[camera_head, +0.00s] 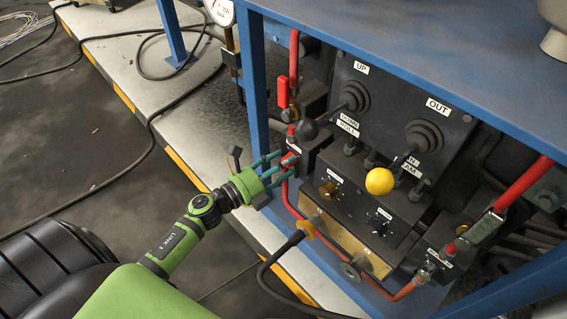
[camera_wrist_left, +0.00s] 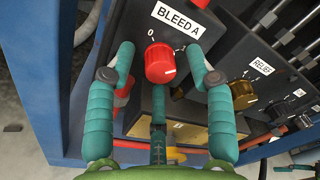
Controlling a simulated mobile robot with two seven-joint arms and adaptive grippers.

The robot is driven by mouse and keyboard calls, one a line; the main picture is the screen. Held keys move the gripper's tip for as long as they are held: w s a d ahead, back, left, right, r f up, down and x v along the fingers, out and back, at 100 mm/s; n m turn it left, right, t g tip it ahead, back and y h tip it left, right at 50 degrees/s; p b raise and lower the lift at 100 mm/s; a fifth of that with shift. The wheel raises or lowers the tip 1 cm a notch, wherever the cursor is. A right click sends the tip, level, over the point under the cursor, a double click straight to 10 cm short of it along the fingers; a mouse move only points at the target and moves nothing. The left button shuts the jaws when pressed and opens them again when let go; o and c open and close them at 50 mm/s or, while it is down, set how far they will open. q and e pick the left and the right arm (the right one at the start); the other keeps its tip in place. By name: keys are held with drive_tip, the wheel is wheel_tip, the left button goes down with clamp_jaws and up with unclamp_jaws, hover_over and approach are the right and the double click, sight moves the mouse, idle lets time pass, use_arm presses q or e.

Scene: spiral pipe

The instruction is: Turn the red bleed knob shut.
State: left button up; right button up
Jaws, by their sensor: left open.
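The red bleed knob (camera_wrist_left: 160,62) is on a dark box under a white "BLEED A" label (camera_wrist_left: 177,19). Its white pointer mark faces down and right in the left wrist view, and a "0" is printed above it. In the head view the knob (camera_head: 289,160) is small and partly hidden by my fingers. My left gripper (camera_head: 279,163) is open, its teal fingers spread around the knob. In the left wrist view, one finger is on each side and a third is below. I cannot tell whether any finger touches it.
A brass relief knob (camera_wrist_left: 243,95) sits close to the right finger. A black ball lever (camera_head: 307,129) and a yellow ball lever (camera_head: 379,181) stick out of the panel. A blue frame post (camera_head: 252,80) rises beside my gripper. Red pipes run around the boxes.

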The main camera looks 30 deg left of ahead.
use_arm(q)
drive_tip(key=shift+w+d, duration=0.1)
drive_tip(key=shift+w, duration=0.2)
clamp_jaws()
